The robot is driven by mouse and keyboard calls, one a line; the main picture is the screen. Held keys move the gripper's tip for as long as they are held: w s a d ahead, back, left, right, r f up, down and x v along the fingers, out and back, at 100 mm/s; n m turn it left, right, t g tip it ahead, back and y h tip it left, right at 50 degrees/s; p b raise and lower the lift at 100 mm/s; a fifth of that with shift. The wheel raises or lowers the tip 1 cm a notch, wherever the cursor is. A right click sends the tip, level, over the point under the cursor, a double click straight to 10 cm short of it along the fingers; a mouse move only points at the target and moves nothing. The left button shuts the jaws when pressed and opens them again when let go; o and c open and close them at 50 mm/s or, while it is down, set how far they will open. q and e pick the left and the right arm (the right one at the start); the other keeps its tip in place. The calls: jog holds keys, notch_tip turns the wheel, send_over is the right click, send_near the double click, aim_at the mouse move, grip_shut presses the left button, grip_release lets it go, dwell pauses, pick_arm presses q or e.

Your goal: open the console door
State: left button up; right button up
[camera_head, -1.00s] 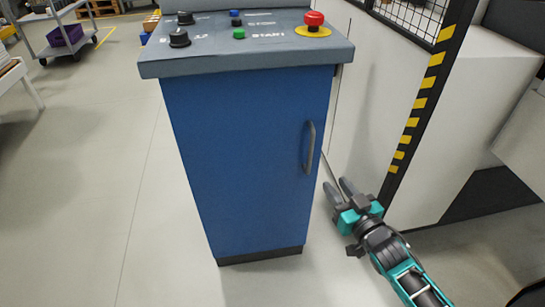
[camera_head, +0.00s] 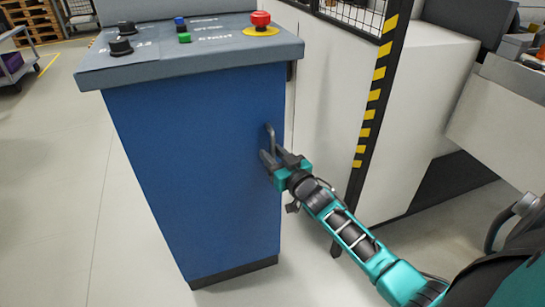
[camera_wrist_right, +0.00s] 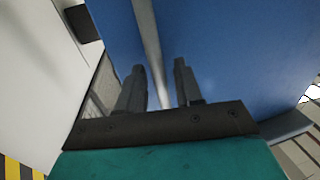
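The console is a blue cabinet with a grey sloped top (camera_head: 225,48). Its blue front door (camera_head: 195,180) looks shut in the head view. A dark vertical handle (camera_head: 270,134) sits at the door's upper right; its lower part is hidden by my gripper. My right gripper (camera_head: 271,157) is at the handle, with its fingers pointing at the door. In the right wrist view the two fingers (camera_wrist_right: 159,78) stand apart, with a pale grey bar (camera_wrist_right: 151,40) running between them, probably the handle. I cannot tell if they touch it. My left gripper is out of view.
A red emergency button (camera_head: 260,19) and several knobs and buttons are on the console top. A yellow-black striped post (camera_head: 372,110) and a white machine body (camera_head: 425,110) stand to the right. The floor (camera_head: 60,200) to the left of the console is clear.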

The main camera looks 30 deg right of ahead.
jog(key=shift+w, duration=0.35)
jog(key=shift+c, duration=0.3)
grip_shut()
